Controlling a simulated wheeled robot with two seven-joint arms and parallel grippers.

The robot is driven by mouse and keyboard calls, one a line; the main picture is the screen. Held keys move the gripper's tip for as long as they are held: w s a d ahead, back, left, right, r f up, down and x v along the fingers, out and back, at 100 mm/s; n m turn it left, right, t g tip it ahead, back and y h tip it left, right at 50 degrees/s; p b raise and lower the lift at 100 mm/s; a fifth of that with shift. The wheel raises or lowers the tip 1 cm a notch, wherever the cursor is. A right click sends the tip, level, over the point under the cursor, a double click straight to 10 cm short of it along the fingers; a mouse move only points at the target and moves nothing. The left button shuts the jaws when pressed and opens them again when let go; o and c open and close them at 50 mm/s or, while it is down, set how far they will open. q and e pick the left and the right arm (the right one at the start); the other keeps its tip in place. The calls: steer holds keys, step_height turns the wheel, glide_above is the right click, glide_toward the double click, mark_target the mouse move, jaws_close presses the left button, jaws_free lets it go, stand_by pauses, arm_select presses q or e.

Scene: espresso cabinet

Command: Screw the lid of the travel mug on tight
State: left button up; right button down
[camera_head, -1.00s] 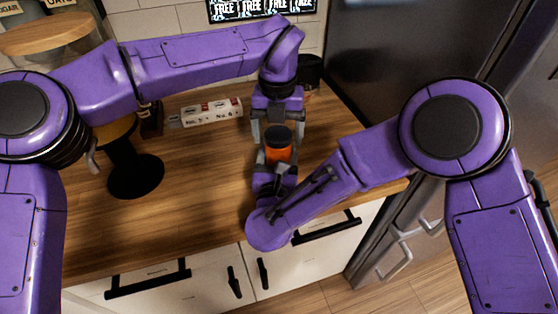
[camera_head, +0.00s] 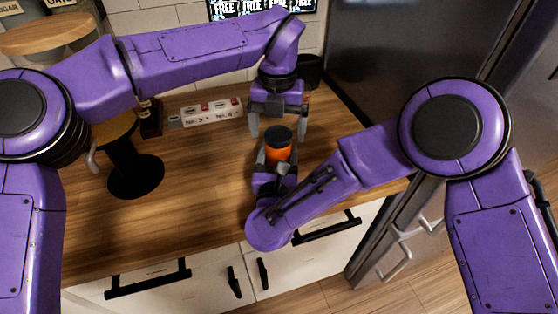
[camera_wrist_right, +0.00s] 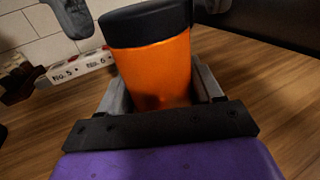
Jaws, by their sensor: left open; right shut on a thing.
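The travel mug has an orange body (camera_head: 278,153) and a black lid (camera_head: 278,133) that sits on top of it. My right gripper (camera_head: 276,160) is shut on the orange body from the front, and the mug is upright on or just over the counter. In the right wrist view the orange body (camera_wrist_right: 155,72) stands between the fingers, with the black lid (camera_wrist_right: 146,20) above it. My left gripper (camera_head: 279,122) is open, its fingers spread wide to either side just behind and above the lid, apart from it. The mug's underside is hidden.
A white box strip with number labels (camera_head: 211,112) lies at the back of the wooden counter (camera_head: 200,190). A black stand (camera_head: 135,175) is at left. A dark cup (camera_head: 309,70) is behind my left gripper. A dark fridge (camera_head: 400,60) borders the right.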

arm_select(q)
step_height(320, 180, up, 11)
steer(key=shift+f, duration=0.15)
arm_select(e)
steer(key=shift+c, duration=0.5)
jaws_free()
arm_select(q)
steer(key=shift+f, duration=0.1)
arm_select(e)
steer(key=shift+s, duration=0.1)
steer(key=shift+s+f, duration=0.1)
steer(key=shift+s, duration=0.2)
arm_select(q)
step_height(320, 180, down, 3)
steer(key=b, duration=0.3)
arm_select(e)
steer(key=s, duration=0.9)
steer(key=shift+a, duration=0.4)
steer(key=shift+s, duration=0.35)
